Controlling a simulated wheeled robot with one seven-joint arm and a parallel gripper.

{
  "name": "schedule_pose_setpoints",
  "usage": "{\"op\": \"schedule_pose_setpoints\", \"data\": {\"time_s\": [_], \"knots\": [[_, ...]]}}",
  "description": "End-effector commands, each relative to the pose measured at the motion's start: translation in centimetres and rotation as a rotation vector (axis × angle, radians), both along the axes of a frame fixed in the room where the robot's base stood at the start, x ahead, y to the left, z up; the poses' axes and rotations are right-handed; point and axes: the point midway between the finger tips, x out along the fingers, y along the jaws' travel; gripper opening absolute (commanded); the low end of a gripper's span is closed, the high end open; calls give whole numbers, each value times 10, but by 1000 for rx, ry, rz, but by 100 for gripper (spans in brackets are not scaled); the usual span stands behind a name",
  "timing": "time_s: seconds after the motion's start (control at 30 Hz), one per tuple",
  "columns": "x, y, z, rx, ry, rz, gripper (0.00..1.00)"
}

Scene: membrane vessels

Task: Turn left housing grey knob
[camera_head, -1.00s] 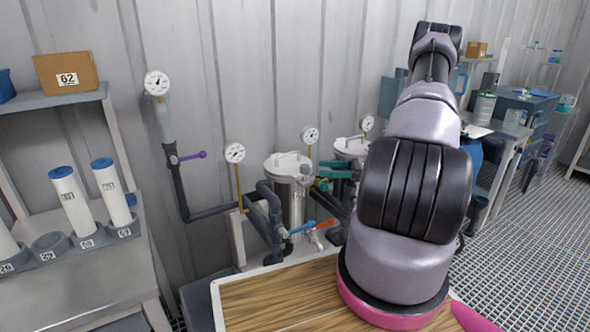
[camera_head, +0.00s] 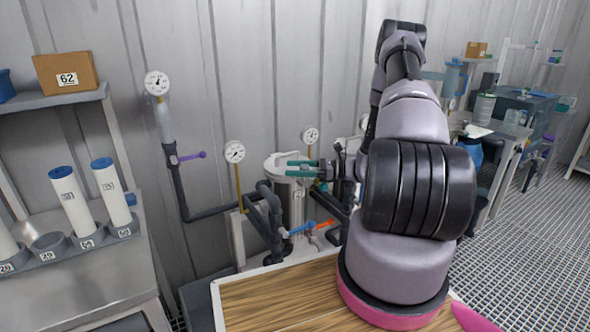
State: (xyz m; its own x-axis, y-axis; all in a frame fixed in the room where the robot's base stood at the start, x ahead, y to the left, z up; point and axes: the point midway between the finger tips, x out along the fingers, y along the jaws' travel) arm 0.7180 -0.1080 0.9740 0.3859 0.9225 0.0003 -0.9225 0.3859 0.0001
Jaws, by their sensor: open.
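The left housing (camera_head: 291,205) is a steel cylinder with a pale lid (camera_head: 273,165), standing among grey pipes at the centre. My gripper (camera_head: 290,168), with two green fingers, is open and points left across the housing's lid. The grey knob by the lid's right side is not clearly visible; the fingers and wrist cover that spot. I cannot tell whether the knob lies between the fingers or whether they touch it. The second housing at the right is mostly hidden behind my arm.
Pressure gauges stand on the left (camera_head: 157,83), beside the housing (camera_head: 234,152) and behind it (camera_head: 310,135). A shelf with white tubes (camera_head: 72,200) is at left.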

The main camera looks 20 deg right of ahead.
Motion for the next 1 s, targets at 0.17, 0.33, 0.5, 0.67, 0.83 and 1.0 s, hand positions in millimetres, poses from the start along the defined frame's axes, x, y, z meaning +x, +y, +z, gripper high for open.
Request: {"op": "schedule_pose_setpoints", "data": {"time_s": [0.17, 0.33, 0.5, 0.67, 0.83, 1.0], "knots": [[0, 0, 0, 0, 0, 0, 41], [0, 0, 0, 0, 0, 0, 0], [0, 0, 0, 0, 0, -9, 0], [1, -1, 0, -1, 1, -54, 0], [3, -3, 0, 0, 2, -155, 0], [7, -5, 0, 2, 4, -299, 0]]}}
